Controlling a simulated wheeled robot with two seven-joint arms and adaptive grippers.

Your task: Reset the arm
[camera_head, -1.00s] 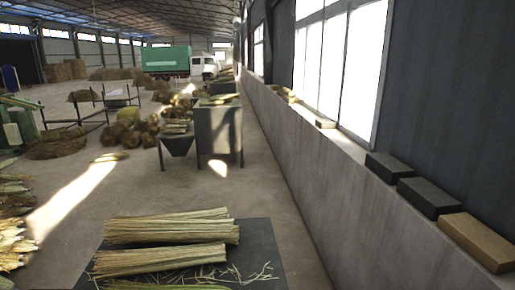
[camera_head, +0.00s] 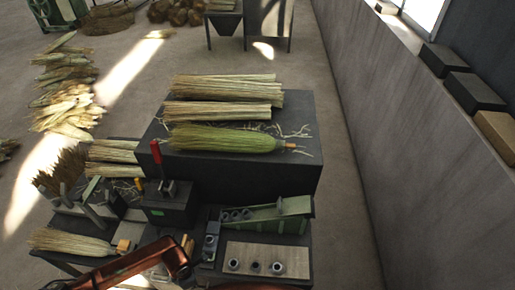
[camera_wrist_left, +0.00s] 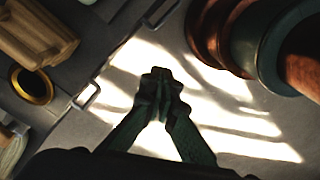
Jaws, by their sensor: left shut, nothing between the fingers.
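My left gripper (camera_wrist_left: 160,82) shows in the left wrist view, its two dark fingers meeting at the tips with nothing between them. Behind the fingers is a sunlit grey floor, and the fingertips touch nothing that I can see. In the head view no gripper can be made out. My right gripper is in neither view.
A dark table (camera_head: 290,170) holds straw bundles (camera_head: 222,110) and a greenish broom (camera_head: 225,139). In front, a workbench carries a red-handled device (camera_head: 168,200), a green fixture (camera_head: 265,215) and a board with rings (camera_head: 268,260). A wall (camera_head: 400,150) runs along the right.

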